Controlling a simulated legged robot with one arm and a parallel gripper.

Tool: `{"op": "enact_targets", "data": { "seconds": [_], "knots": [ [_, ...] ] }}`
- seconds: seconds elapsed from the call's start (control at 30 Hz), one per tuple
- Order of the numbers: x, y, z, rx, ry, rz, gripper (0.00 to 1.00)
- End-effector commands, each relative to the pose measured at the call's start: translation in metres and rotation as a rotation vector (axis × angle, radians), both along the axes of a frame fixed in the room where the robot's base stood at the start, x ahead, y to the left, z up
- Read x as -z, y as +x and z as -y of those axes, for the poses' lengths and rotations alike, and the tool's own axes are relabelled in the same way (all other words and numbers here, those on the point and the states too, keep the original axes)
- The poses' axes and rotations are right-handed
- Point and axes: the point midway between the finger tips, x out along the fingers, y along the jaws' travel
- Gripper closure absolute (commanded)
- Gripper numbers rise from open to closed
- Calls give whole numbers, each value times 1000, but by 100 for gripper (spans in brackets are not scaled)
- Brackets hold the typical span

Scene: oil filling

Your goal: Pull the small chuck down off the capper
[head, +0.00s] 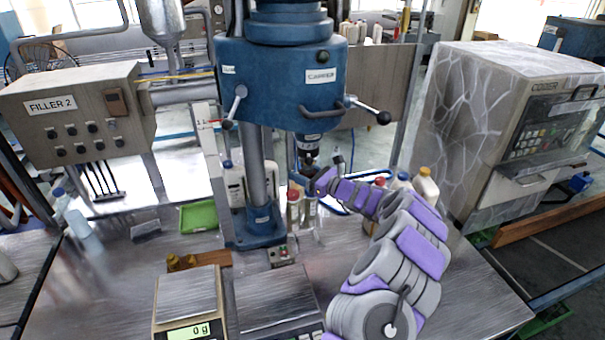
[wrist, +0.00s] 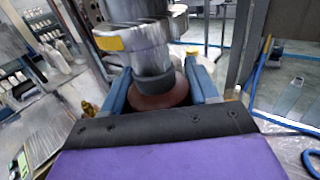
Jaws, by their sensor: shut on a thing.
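The blue capper (head: 280,75) stands at the centre of the head view, its spindle (head: 310,140) pointing down. My gripper (head: 312,183) is just under the spindle, reaching in from the right. In the wrist view, my gripper (wrist: 158,76) has its blue fingers on both sides of the small chuck (wrist: 160,98), shut on it. The chuck shows a dark collar and a reddish-brown rounded part. It lies in line with the silver spindle (wrist: 135,35); I cannot tell whether they are joined. In the head view the chuck is too small and covered to make out.
A scale (head: 187,300) and a metal plate (head: 270,303) are on the bench in front. Bottles (head: 293,209) stand beside the capper column (head: 257,170). Capper handles (head: 383,118) stick out above my arm.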

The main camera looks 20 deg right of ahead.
Motion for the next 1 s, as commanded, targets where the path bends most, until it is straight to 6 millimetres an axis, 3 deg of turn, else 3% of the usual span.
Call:
{"op": "enact_targets", "data": {
  "seconds": [1.0],
  "knots": [
    [9, 0, 1, 1, 0, 1, 90]
  ]
}}
